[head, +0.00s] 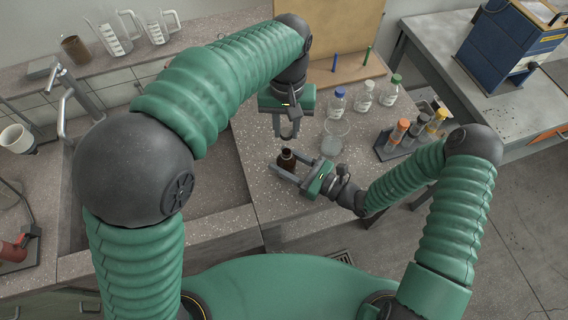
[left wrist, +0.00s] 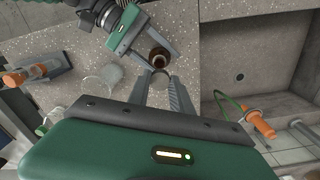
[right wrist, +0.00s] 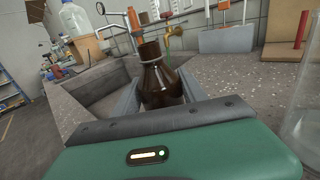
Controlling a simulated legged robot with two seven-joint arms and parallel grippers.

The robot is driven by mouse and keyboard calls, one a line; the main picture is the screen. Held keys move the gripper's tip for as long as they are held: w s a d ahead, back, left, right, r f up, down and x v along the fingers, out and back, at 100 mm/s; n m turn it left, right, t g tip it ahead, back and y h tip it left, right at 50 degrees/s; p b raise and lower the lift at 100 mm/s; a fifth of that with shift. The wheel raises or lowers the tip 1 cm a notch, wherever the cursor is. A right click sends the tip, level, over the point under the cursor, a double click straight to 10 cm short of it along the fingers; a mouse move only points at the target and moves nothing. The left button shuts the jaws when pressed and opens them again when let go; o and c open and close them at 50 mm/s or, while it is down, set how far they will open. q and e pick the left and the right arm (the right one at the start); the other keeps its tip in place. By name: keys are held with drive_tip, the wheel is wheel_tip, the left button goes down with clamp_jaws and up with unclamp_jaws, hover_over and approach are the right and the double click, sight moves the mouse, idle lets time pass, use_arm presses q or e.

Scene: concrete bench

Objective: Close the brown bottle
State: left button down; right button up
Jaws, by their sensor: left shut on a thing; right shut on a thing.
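The brown bottle (head: 286,161) stands upright near the bench's front edge; its dark open mouth faces up. My right gripper (head: 282,170) is shut on it, with a finger on each side of its body. The bottle (right wrist: 160,78) fills the space between the fingers in the right wrist view. My left gripper (head: 288,134) points down above and behind the bottle, apart from it. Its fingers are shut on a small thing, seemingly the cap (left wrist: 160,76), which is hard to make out. In the left wrist view the bottle (left wrist: 158,56) shows just beyond the fingertips.
A clear beaker (head: 333,137) stands right of the bottle. Several capped bottles, one with a blue cap (head: 340,92), stand behind it. A rack of orange- and yellow-capped tubes (head: 397,134) is farther right. The sink (head: 215,185) lies to the left.

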use_arm(q)
drive_tip(key=shift+d, duration=0.25)
use_arm(e)
drive_tip(key=shift+d, duration=0.25)
clamp_jaws()
use_arm(q)
hover_over(287, 152)
wheel_tip(287, 152, down, 4)
drive_tip(key=shift+f, duration=0.25)
use_arm(e)
drive_tip(key=shift+a, duration=0.2)
use_arm(q)
drive_tip(key=shift+d+f, duration=0.1)
drive_tip(key=shift+f, duration=0.2)
use_arm(e)
drive_tip(key=shift+d, duration=0.1)
use_arm(q)
drive_tip(key=shift+f, duration=0.9)
drive_tip(key=shift+f, duration=0.55)
